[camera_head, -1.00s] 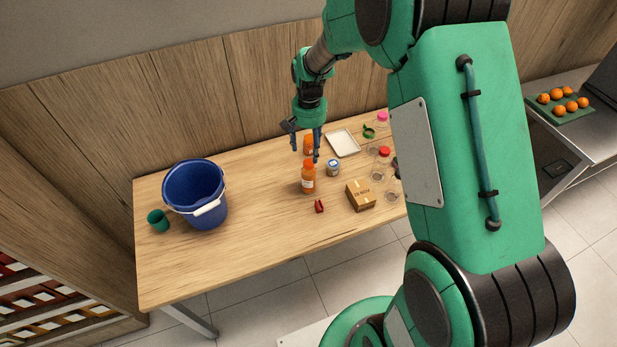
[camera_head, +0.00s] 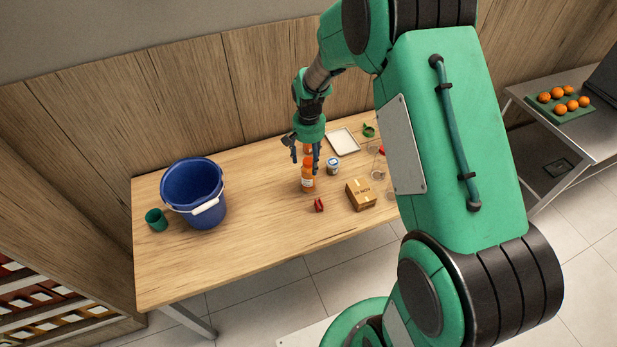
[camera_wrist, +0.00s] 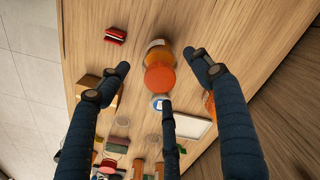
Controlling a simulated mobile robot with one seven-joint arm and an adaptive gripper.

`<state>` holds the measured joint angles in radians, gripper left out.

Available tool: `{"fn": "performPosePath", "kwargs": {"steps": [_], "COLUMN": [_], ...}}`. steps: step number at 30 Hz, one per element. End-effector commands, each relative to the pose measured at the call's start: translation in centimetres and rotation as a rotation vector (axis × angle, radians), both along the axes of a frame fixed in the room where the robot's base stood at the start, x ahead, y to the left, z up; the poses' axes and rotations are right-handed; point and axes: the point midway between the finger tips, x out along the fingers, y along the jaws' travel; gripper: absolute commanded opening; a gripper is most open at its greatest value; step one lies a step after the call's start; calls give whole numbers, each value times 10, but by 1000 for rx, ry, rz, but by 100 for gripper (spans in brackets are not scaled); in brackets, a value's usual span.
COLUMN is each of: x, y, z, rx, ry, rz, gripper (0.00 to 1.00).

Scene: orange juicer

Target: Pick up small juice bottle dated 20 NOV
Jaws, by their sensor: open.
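A small orange juice bottle (camera_head: 307,183) with an orange cap stands upright on the table. Its pale label is too small to read. A second orange bottle (camera_head: 308,149) stands behind it, partly hidden by my gripper. My gripper (camera_head: 305,164) points down, open and empty, with its fingertips around the upper part of the front bottle. In the wrist view, the front bottle's cap (camera_wrist: 160,77) lies between my spread fingers. I cannot tell whether any finger touches it. The other bottle (camera_wrist: 209,103) shows partly behind the right finger.
A cardboard box (camera_head: 360,195) with dark print, a small red object (camera_head: 319,205), a small can (camera_head: 333,166) and a white tray (camera_head: 343,141) are close by. A blue bucket (camera_head: 194,195) and a green cup (camera_head: 156,219) stand left. The table between bucket and bottles is clear.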

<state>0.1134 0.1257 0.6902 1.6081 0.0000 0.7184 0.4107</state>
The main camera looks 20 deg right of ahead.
Motion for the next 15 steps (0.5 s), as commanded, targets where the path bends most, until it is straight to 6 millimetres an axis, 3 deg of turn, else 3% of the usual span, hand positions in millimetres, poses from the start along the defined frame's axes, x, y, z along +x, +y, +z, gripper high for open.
{"fn": "performPosePath", "kwargs": {"steps": [5, 15], "x": [0, 0], "y": [0, 0], "z": [-14, -16], "rx": [-1, -1], "ry": [-1, -1], "rz": [0, 0], "gripper": [65, 65]}}
